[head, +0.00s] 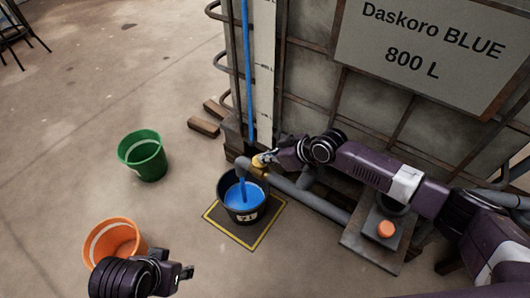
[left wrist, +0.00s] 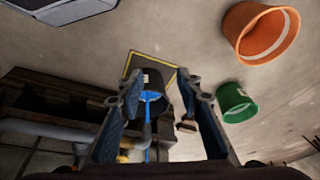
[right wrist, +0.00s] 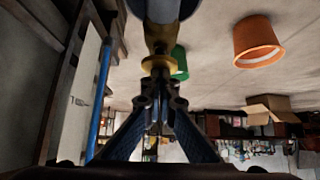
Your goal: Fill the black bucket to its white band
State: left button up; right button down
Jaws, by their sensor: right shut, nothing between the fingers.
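The black bucket (head: 232,209) stands on a dark mat with a yellow border (head: 254,239), under the spout (head: 242,163) of the vat's pipe. A blue stream runs from the spout into blue liquid (head: 246,193) in the bucket. I cannot make out the white band inside it. The bucket also shows in the left wrist view (left wrist: 152,80). My right gripper (head: 266,158) is shut and empty at the yellow valve (right wrist: 157,63) on the pipe; contact is unclear. My left gripper (head: 188,272) is open and empty, low in the head view (left wrist: 160,92).
A green bucket (head: 145,161) and an orange bucket (head: 113,240) stand on the floor to the left. The vat with its sign (head: 432,45) and blue level tube (head: 247,80) stands behind. A box with an orange button (head: 386,229) is at right. Wooden blocks (head: 203,127) lie by the vat.

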jog(key=shift+s+d+f, duration=0.1)
jog(key=shift+s+f, duration=0.05)
jog(key=shift+f, duration=0.15)
